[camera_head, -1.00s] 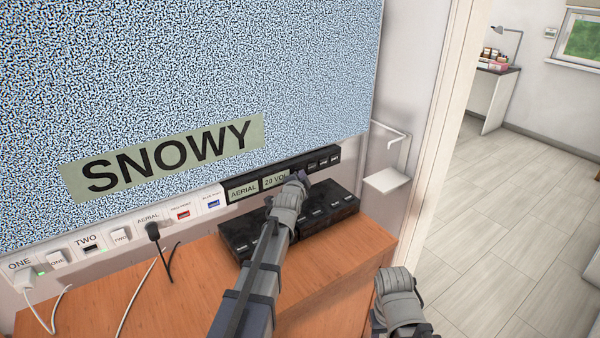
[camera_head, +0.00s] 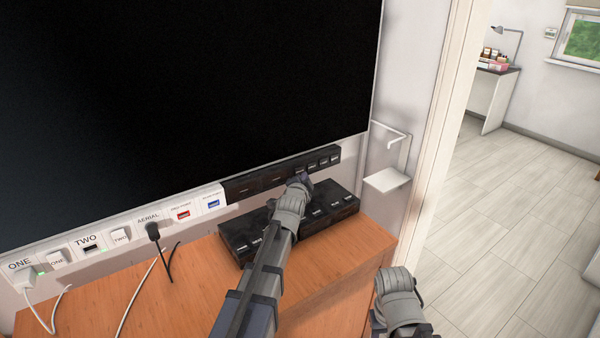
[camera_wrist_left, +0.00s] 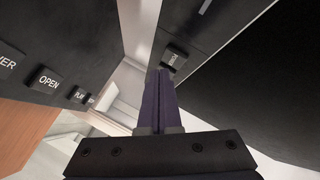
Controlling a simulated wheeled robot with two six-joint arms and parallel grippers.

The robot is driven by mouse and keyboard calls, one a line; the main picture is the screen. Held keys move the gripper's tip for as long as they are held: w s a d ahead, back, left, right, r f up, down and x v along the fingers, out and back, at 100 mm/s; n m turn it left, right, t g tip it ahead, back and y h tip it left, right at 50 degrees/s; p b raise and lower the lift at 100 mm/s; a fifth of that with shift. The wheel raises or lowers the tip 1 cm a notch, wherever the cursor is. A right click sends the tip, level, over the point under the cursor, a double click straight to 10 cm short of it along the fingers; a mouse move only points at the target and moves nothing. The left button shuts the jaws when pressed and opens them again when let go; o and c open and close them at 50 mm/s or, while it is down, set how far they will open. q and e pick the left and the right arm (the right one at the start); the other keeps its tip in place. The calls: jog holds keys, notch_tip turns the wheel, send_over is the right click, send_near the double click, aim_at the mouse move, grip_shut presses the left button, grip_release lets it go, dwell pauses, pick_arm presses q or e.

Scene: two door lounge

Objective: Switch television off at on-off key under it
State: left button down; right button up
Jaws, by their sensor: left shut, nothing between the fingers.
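The television (camera_head: 190,90) on the wall has a plain black screen. A black key strip (camera_head: 250,184) runs under its lower edge, with several small keys at its right part. My left gripper (camera_head: 298,179) is shut and empty, its tips at this strip. In the left wrist view, the closed fingers (camera_wrist_left: 158,78) end beside a small dark key (camera_wrist_left: 174,57) with a light mark; I cannot tell whether they touch it. The key's lettering is too small to read. My right gripper (camera_head: 398,288) is low at the bottom right, its fingers hidden.
A black box with keys (camera_head: 335,207) stands on the wooden cabinet (camera_head: 190,280) below the strip. A white socket panel (camera_head: 130,232) with a black plug (camera_head: 153,231) and cables is at the left. A white wall bracket (camera_head: 388,180) is at the right, beside a door frame.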

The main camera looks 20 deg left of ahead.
pick_arm(q)
jog(key=shift+s+d, duration=0.8)
jog(key=shift+d, duration=0.2)
jog(key=shift+s+d, duration=0.75)
jog(key=shift+d, duration=0.2)
